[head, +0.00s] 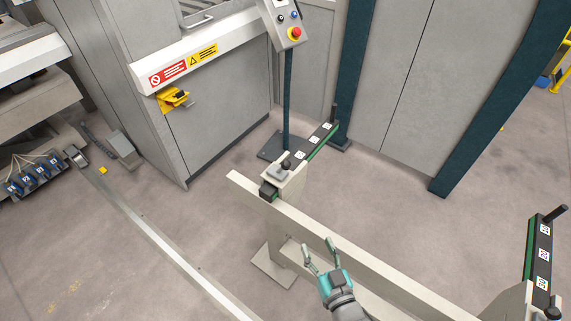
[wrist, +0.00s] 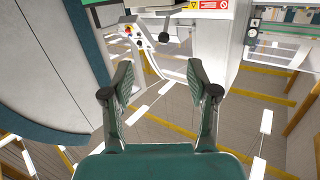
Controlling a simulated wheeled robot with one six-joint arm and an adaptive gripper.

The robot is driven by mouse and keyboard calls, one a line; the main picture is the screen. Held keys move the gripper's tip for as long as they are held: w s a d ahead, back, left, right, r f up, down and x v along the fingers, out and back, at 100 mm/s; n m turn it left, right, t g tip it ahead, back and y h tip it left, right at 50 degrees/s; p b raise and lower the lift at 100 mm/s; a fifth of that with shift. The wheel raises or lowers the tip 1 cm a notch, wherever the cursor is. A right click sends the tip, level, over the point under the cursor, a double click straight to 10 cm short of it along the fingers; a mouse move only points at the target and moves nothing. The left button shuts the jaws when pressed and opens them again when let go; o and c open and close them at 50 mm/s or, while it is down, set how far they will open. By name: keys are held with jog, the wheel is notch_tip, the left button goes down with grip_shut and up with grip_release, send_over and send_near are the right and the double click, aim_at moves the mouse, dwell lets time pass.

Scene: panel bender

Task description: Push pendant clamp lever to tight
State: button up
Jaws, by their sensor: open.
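The pendant (head: 285,22) is a light grey control box with a red stop button, on a dark teal post (head: 288,95) at the top of the head view. It also shows, upside down or steeply tilted, in the wrist view (wrist: 133,34). A dark bar with a black knob (wrist: 164,38) shows beside it there; I cannot tell whether this is the clamp lever. No lever is clear on the post in the head view. My gripper (head: 318,247) is open and empty, well in front of the pendant and apart from it. Its fingers (wrist: 161,90) are spread in the wrist view.
A long beige beam (head: 330,245) runs beside my gripper. A dark gauge bar with number labels (head: 312,147) and a black knob lies behind it. Another labelled bar (head: 542,258) stands at the right. The grey machine cabinet (head: 215,105) is behind. Floor is clear at lower left.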

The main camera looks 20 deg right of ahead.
jog(key=t, duration=0.1)
send_near(288, 169)
jog(key=w, duration=1.1)
jog(key=shift+w, duration=0.4)
grip_shut()
